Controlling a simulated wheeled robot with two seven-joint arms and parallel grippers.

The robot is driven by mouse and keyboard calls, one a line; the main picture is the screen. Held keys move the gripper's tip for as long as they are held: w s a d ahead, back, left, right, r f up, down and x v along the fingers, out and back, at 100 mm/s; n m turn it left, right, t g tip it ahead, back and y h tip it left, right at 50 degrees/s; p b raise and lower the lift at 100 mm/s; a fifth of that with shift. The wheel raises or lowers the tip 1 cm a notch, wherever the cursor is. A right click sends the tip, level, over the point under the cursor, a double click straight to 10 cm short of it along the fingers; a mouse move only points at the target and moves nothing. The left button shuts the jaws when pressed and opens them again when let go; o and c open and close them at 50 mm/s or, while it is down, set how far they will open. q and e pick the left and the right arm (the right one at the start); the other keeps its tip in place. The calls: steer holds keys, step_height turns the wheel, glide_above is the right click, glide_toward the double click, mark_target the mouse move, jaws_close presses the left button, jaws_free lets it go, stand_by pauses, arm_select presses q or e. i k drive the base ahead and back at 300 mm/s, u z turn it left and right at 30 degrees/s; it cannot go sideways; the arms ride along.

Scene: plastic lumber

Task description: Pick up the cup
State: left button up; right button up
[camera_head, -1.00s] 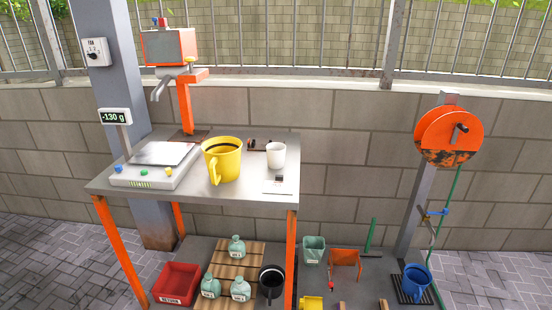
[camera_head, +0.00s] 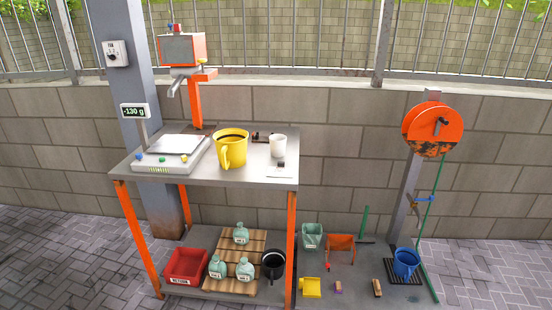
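A yellow cup (camera_head: 232,149) with a handle at its front stands upright on the grey metal table (camera_head: 215,177). A smaller white cup (camera_head: 278,146) stands upright to its right, near the table's right edge. A blue cup-like vessel (camera_head: 405,263) stands on a dark grate at the far right, low down. A black pot-like vessel (camera_head: 273,264) sits on the lower shelf. Neither of my grippers is in view.
A scale (camera_head: 170,155) reading -130 g stands on the table's left, beneath an orange dispenser (camera_head: 182,50) with a spout. The lower shelf holds a red bin (camera_head: 186,267) and several green bottles (camera_head: 241,233). A hose reel (camera_head: 433,130) stands at right. Paving is clear at left.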

mark_target(278, 143)
steer(key=z, duration=0.85)
steer(key=i, duration=1.05)
steer(key=u, duration=0.25)
